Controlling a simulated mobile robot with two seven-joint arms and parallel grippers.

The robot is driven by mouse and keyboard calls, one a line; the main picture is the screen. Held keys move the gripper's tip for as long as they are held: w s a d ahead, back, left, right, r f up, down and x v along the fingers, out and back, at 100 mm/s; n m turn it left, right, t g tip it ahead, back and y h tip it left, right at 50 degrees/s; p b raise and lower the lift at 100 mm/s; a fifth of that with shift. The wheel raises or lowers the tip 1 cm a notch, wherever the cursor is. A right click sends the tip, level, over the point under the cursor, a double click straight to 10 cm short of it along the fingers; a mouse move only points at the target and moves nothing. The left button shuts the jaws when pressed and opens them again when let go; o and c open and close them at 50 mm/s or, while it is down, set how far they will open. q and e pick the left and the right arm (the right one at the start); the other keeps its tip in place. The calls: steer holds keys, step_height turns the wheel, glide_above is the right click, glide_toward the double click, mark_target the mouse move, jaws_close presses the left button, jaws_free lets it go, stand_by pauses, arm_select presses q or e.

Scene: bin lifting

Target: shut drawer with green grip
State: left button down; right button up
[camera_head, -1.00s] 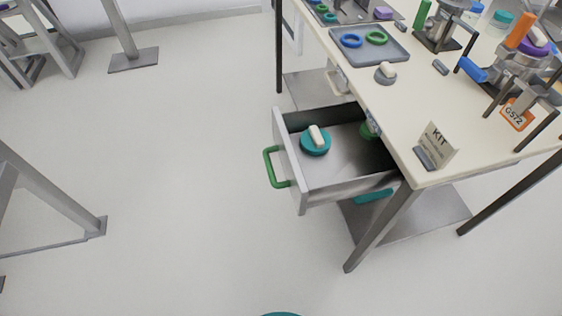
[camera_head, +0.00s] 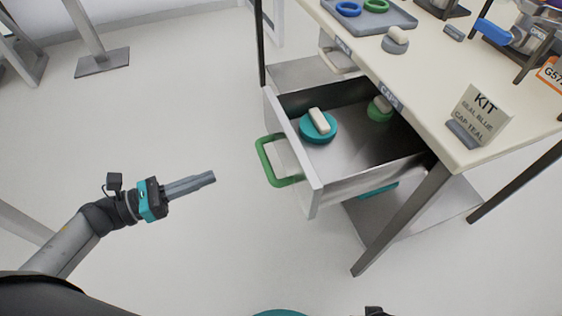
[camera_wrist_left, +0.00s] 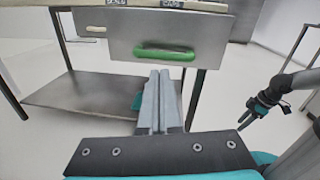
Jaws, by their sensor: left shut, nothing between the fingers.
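The drawer (camera_head: 311,192) with the green grip (camera_head: 268,162) stands pulled out from under the table. Its front and green grip (camera_wrist_left: 165,53) also show in the left wrist view. Inside it are a teal round piece with a white block on top (camera_head: 318,126) and a green round piece (camera_head: 380,110). My left gripper (camera_head: 213,177) is shut and empty, left of the green grip and apart from it. Its shut fingers (camera_wrist_left: 160,78) point toward the drawer front in the left wrist view. My right gripper (camera_wrist_left: 245,119) shows small at the right there; its jaw state is unclear.
The table (camera_head: 425,125) carries a KIT sign (camera_head: 480,115), a grey tray (camera_head: 375,18) with rings, and a grey knob piece (camera_head: 395,40). A table leg (camera_head: 400,222) stands right of the drawer, and a low shelf (camera_head: 420,220) lies below.

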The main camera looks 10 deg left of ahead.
arm_select(q)
steer(key=d+m+g+h, duration=0.1)
steer(key=m+g, duration=0.1)
steer(key=m, duration=0.1)
steer(key=b, duration=0.2)
glide_toward(286, 157)
steer(key=x, duration=0.7)
steer(key=shift+s, duration=0.1)
arm_select(e)
steer(key=r, duration=0.1)
steer(key=w+r, duration=0.1)
steer(key=a+r, duration=0.1)
steer(key=shift+w, duration=0.3)
